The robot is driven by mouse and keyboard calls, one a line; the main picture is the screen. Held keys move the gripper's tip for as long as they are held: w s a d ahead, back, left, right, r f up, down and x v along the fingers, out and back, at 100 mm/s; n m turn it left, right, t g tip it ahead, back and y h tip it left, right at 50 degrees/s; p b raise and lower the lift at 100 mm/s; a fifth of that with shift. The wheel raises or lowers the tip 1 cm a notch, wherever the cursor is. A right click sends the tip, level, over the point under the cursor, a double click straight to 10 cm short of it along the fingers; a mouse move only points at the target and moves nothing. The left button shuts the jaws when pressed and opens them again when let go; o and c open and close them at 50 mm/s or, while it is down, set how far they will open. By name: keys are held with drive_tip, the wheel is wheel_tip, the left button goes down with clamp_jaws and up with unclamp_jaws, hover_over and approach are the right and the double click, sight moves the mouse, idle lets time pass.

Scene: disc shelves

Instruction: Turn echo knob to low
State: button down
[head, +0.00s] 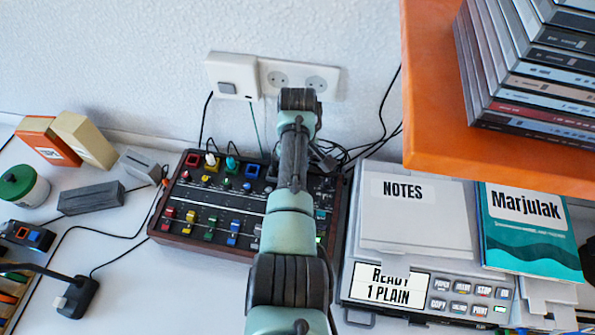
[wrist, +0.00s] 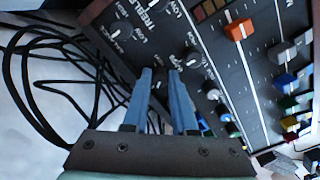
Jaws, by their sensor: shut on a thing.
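The mixer (head: 160,236) is a dark box with a brown rim, coloured knobs and sliders, on the table in the head view. In the wrist view its panel shows knobs with LOW and HIGH marks, including a balance knob (wrist: 115,34) and a treble label. My gripper (wrist: 160,74) has its two blue fingers down at the panel edge, closed around a small dark knob (wrist: 159,82). The fingers hide most of this knob. I cannot read its name or its pointer. In the head view my arm covers the right part of the mixer and the knob.
Black cables (wrist: 45,75) run beside the mixer's edge. An orange shelf (head: 430,130) with stacked discs overhangs on the right. A printer (head: 430,290) with a notes box (head: 415,220) stands right of the mixer. A wall socket (head: 300,78) is behind. Small boxes lie left.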

drive_tip(key=shift+w+r, duration=0.1)
drive_tip(key=c, duration=0.7)
unclamp_jaws()
drive_tip(key=shift+d, duration=0.1)
